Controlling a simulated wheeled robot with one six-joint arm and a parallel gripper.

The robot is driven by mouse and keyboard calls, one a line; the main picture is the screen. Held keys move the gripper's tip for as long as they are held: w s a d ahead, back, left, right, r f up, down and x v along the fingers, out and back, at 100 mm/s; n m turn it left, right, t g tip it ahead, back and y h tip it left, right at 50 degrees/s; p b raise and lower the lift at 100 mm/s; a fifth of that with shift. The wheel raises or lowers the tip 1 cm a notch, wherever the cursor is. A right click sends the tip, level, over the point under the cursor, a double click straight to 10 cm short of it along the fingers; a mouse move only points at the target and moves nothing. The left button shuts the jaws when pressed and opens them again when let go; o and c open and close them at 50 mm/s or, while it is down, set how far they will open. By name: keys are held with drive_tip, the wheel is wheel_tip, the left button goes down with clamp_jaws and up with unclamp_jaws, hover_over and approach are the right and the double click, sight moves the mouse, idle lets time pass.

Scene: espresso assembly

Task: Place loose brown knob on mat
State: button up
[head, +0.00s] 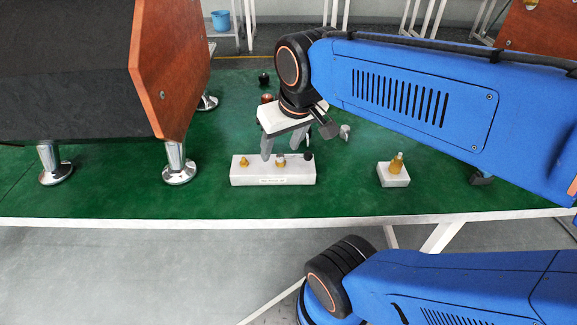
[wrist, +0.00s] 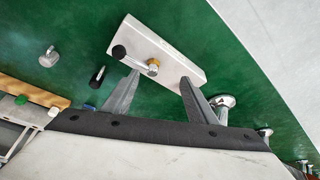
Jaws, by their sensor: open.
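A small brown knob (head: 267,98) appears to stand on the green mat (head: 340,202) behind my gripper, partly hidden by it. I cannot pick it out in the wrist view. My gripper (head: 284,150) is open, its fingers pointing down at the white block (head: 250,177). In the wrist view the fingers (wrist: 160,78) are spread apart beside the same block (wrist: 180,58), with nothing held between them. I cannot tell whether they touch the block. The block carries a brass fitting (head: 244,163), another metal fitting (head: 281,162) and a black-tipped piece (head: 308,157).
A black knob (head: 264,79) stands farther back. A silver piece (head: 345,131) lies right of my gripper. A small white block (head: 392,178) holds a brass piece (head: 397,163). The wood-sided machine (head: 172,70) stands left on metal feet. The mat's front strip is clear.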

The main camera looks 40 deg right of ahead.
drive_tip(key=shift+n, duration=0.4)
drive_tip(key=s+f, duration=0.1)
drive_tip(key=s, duration=0.1)
drive_tip(key=s+a+f, duration=0.1)
drive_tip(key=s+f, duration=0.1)
drive_tip(key=shift+s, duration=0.1)
